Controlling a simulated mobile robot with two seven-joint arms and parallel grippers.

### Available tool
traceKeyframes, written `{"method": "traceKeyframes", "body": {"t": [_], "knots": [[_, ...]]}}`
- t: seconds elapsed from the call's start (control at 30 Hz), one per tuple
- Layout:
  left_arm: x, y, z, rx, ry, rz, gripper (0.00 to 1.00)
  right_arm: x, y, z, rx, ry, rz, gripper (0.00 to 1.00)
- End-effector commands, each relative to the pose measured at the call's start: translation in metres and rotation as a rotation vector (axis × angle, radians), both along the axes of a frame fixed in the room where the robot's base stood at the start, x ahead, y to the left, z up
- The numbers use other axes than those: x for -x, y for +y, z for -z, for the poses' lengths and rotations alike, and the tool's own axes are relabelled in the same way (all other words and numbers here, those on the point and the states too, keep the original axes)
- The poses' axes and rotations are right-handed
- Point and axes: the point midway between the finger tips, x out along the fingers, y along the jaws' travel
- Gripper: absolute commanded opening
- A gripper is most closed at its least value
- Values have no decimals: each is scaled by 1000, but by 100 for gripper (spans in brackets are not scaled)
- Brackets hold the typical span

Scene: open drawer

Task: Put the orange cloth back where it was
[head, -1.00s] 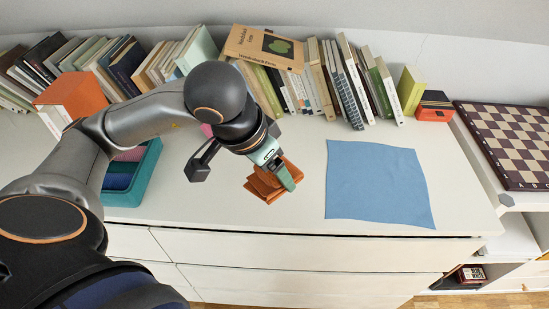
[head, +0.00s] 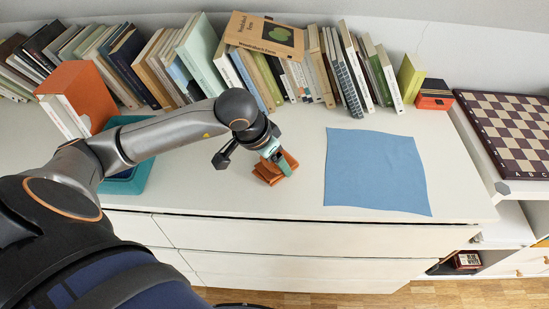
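The orange cloth (head: 270,173) is a small folded bundle over the white dresser top, left of the flat blue cloth (head: 376,172). My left gripper (head: 277,158) points down at it, with its green fingers at the cloth's upper side. It looks shut on the cloth, though the far finger is hidden. I cannot tell whether the cloth touches the surface. A teal tray (head: 143,172) stands on the left of the dresser top, largely hidden behind my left arm, with something blue in it. My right gripper is not in view.
A row of books (head: 203,50) lines the back, with a brown book (head: 264,38) lying across some of them. An orange-covered block (head: 80,88) stands at the left. A chessboard (head: 512,135) lies at the right. The dresser top (head: 225,200) is clear around the orange cloth.

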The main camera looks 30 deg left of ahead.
Motion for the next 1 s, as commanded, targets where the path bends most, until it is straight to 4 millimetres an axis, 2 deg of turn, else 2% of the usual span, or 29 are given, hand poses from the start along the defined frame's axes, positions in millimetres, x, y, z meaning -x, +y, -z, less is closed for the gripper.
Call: {"method": "traceKeyframes", "body": {"t": [0.37,0.4,0.57,0.83,1.0], "knots": [[0,0,6,-2,-1,-1,34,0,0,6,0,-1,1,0],[0,0,4,-1,0,-1,82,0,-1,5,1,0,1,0],[0,0,3,-1,0,-1,100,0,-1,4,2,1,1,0],[0,0,2,0,0,-1,100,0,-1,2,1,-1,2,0],[2,2,-12,-2,-6,-2,100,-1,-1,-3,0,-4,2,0]]}}
